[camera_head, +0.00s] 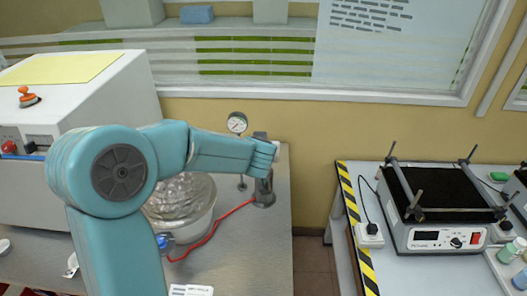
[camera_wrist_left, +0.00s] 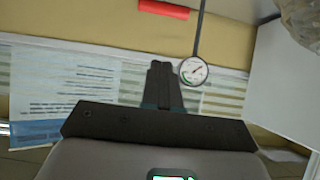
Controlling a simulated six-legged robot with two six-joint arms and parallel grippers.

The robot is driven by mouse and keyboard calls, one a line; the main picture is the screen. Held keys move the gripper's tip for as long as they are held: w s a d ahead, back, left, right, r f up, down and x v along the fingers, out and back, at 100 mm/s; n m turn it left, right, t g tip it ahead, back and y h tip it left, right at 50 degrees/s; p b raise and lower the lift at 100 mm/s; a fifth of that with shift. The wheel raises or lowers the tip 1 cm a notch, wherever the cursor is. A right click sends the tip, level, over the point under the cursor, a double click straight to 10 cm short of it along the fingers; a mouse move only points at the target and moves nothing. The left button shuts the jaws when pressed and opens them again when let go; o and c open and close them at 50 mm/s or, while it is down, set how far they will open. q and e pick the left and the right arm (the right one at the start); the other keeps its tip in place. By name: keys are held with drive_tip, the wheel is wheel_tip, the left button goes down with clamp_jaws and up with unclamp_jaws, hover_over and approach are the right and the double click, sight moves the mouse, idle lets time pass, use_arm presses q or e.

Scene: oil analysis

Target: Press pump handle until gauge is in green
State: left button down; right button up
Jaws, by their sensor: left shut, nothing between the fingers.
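The pump (camera_head: 263,185) is a grey metal cylinder on the grey bench, its upper part partly covered by my left arm. The round white gauge (camera_head: 237,122) stands on a thin stem behind my arm. It also shows in the wrist view (camera_wrist_left: 193,70), with a green patch on its dial; the needle reading is too small to tell. A red bar (camera_wrist_left: 163,9), which looks like the handle grip, shows at the top of the wrist view. My left gripper (camera_wrist_left: 162,70) is shut and empty, apart from the bar in the picture. In the head view my wrist hides its fingers. My right gripper is not in view.
A red hose (camera_head: 215,232) runs from the pump beside a clear-covered bowl (camera_head: 182,205). A white machine (camera_head: 90,110) stands at the left. A hotplate device (camera_head: 440,205) is on the separate right table (camera_head: 395,268). A gap separates the tables.

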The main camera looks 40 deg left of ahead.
use_arm(q)
drive_tip(key=shift+s+d, duration=0.1)
drive_tip(key=shift+d, duration=0.1)
drive_tip(key=shift+s+d+f+b+x, duration=0.15)
drive_tip(key=shift+s+f+b+x, duration=0.2)
drive_tip(key=shift+x, duration=1.8)
drive_tip(key=shift+s+d+f+b+x, duration=0.15)
drive_tip(key=shift+f+x, duration=0.25)
drive_tip(key=shift+x, duration=1.75)
drive_tip(key=shift+s+d+f+b+x, duration=0.15)
drive_tip(key=shift+f+b+x, duration=0.2)
drive_tip(key=shift+x, duration=1.85)
